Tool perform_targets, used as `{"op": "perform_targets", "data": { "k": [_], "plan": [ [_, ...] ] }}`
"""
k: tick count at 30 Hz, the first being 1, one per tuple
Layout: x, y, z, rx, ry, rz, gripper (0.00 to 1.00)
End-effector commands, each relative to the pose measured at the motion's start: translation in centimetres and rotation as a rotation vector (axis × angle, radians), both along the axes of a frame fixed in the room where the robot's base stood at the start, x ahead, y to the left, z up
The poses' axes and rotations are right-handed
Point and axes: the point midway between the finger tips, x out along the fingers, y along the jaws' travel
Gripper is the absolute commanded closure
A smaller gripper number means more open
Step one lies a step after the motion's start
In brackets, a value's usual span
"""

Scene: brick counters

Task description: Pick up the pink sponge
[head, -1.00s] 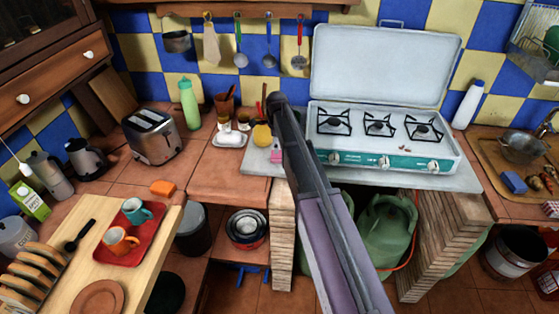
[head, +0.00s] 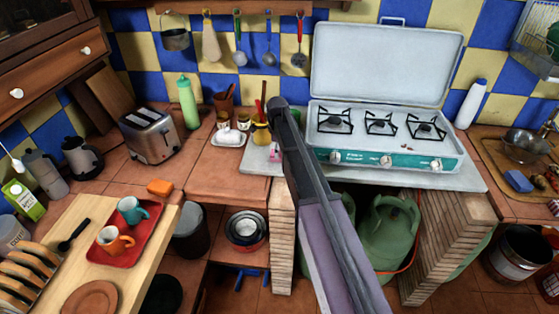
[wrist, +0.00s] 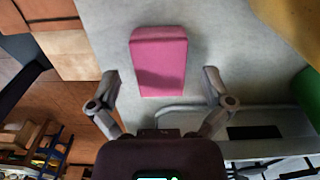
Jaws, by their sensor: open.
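The pink sponge (wrist: 159,62) is a small block on the pale grey slab in the wrist view. My gripper (wrist: 160,74) is open, with one finger on each side of the sponge and gaps between. The fingers do not appear to touch it, and I cannot tell their exact height above the slab. In the head view, only a bit of the pink sponge (head: 274,155) shows left of my arm, at the slab's left end. My arm hides the gripper there.
The gas stove (head: 383,150) stands right of my arm with its lid up. A yellow object (head: 260,134) and a white butter dish (head: 229,138) are close on the left. A green item (wrist: 307,90) lies at the wrist view's right edge. An orange block (head: 159,187) lies farther left.

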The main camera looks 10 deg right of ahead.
Motion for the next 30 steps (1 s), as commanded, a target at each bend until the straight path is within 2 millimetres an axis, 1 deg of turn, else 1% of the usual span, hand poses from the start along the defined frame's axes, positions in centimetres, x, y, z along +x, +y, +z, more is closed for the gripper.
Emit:
{"op": "perform_targets", "data": {
  "k": [1,7,28,29,30],
  "plan": [
    [0.0,0.0,-0.8,0.0,0.0,0.0,0.0],
    [0.0,0.0,-1.7,0.0,0.0,0.0,0.0],
    [0.0,0.0,-1.8,0.0,0.0,0.0,0.0],
    [0.0,0.0,-1.8,0.0,0.0,0.0,0.09],
    [0.0,0.0,-1.8,0.0,0.0,0.0,0.21]
  ]
}}
